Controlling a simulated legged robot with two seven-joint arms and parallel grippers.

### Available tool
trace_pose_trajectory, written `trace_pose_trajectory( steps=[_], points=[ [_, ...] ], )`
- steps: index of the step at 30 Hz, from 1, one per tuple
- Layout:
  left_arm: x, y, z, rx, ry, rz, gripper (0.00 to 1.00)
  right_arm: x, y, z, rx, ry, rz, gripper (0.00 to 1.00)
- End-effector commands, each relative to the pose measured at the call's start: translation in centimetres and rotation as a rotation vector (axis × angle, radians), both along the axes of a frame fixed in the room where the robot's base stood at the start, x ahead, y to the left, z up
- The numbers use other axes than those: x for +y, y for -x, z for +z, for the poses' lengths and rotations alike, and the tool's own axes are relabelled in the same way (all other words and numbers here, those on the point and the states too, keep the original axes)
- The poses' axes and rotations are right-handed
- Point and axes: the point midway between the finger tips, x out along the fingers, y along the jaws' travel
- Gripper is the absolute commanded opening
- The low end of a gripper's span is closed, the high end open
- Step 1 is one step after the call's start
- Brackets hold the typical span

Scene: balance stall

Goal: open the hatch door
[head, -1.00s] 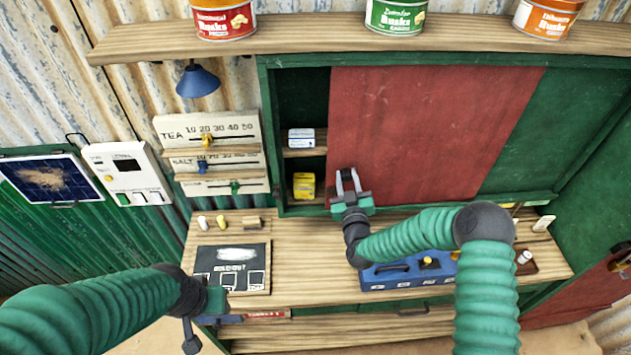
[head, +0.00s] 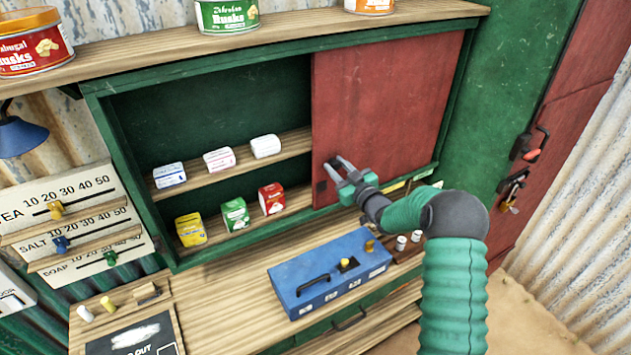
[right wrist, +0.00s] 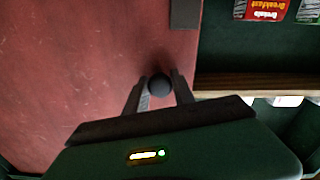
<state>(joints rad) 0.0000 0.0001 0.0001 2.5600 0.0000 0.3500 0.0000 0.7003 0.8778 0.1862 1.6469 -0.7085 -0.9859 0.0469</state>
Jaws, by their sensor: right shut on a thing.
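The red sliding hatch door (head: 383,90) covers the right part of the green cupboard frame (head: 285,48). The left part is open and shows two shelves of small packets. My right gripper (head: 335,168) is at the lower left part of the door. In the right wrist view its fingers (right wrist: 159,90) are shut on a round dark knob (right wrist: 159,84) in front of the red door (right wrist: 85,65). My left gripper is out of view.
A blue box (head: 330,270) stands on the wooden counter (head: 225,285) below the door. Tins (head: 227,14) stand on the top shelf. A second red door with latches (head: 560,130) is at the right.

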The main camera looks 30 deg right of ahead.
Motion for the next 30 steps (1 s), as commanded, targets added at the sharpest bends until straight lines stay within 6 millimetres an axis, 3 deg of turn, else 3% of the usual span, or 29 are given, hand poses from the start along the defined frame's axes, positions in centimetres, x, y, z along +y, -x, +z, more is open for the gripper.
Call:
trace_pose_trajectory(
  steps=[6,18,19,21,23,30],
  points=[
    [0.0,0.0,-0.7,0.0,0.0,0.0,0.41,-1.9,-0.1,0.1,-0.004,0.0,0.0,0.0],
    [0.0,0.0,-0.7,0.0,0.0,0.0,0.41,-2.1,-0.1,0.2,-0.003,0.0,0.0,0.0],
    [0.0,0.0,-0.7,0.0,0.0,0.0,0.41,-2.1,-0.1,0.2,-0.003,0.0,0.0,0.34],
    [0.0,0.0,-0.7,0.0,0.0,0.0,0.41,-2.1,-0.1,0.2,-0.003,0.0,0.0,0.43],
    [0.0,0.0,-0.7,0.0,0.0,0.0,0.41,-2.0,-0.1,0.1,-0.002,0.0,-0.001,0.51],
    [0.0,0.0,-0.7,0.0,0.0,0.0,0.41,-2.0,-0.1,0.0,-0.001,-0.001,0.0,0.52]
  ],
)
